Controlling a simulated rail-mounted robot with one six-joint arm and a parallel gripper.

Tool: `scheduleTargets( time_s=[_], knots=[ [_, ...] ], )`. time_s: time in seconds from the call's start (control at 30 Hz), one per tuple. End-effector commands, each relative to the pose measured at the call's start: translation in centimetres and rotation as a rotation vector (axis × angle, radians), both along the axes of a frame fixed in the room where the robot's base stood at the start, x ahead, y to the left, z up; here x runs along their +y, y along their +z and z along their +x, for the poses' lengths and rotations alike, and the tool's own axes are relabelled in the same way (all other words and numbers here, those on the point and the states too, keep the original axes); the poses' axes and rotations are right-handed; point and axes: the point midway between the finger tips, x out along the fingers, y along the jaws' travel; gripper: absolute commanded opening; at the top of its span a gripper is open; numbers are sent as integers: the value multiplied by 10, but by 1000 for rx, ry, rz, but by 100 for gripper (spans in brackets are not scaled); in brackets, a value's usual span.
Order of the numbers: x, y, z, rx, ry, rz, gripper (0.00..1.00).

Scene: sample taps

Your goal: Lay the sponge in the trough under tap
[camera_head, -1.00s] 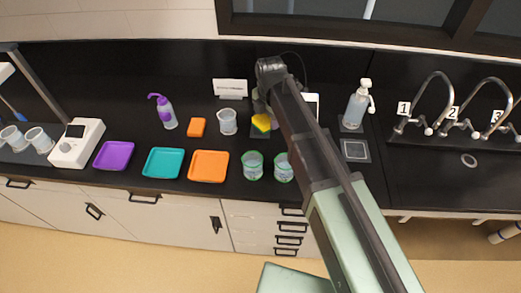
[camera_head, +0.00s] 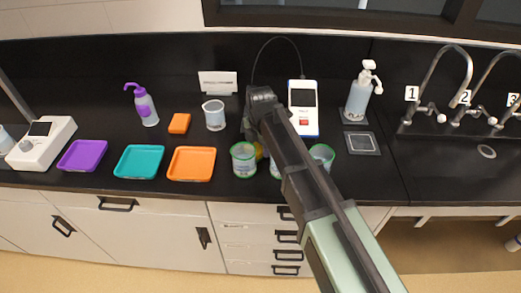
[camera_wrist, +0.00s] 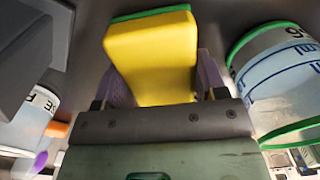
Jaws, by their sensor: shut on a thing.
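The sponge (camera_wrist: 155,55), yellow with a green layer, is gripped between the purple fingers of my gripper (camera_wrist: 160,80) in the wrist view. In the head view only a small yellow bit of the sponge (camera_head: 259,150) shows beside my arm, and the fingertips are hidden. The tap labelled 1 (camera_head: 447,75), the tap labelled 2 (camera_head: 488,85) and a label 3 (camera_head: 513,99) stand at the right. Below them is the dark sink trough with a round drain (camera_head: 487,152). My gripper is well left of it.
Green-rimmed beakers (camera_head: 243,160) (camera_head: 322,155) stand close around my gripper. A white meter (camera_head: 303,107), a soap bottle (camera_head: 358,95) and a square pad (camera_head: 361,143) lie between it and the taps. Purple (camera_head: 83,155), teal (camera_head: 139,161) and orange (camera_head: 192,163) trays are at left.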

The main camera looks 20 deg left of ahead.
Motion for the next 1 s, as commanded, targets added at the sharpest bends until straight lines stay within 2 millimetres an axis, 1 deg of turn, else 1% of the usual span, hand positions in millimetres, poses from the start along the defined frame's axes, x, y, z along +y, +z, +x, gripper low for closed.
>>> scheduleTargets(
  time_s=[0.07,0.2,0.23,0.37,0.4,0.63,0.77,0.87,0.97,1.0],
  knots=[
    [0,2,0,0,0,0,39],
    [0,-3,0,0,0,0,39],
    [0,-2,0,0,0,0,68],
    [0,-2,0,0,0,0,88],
    [0,-2,0,0,0,0,90],
    [0,-1,0,0,0,0,90],
    [0,9,0,0,0,0,90],
    [0,26,0,0,0,0,90],
    [0,51,0,0,0,0,90],
    [0,62,0,0,0,0,90]
  ],
)
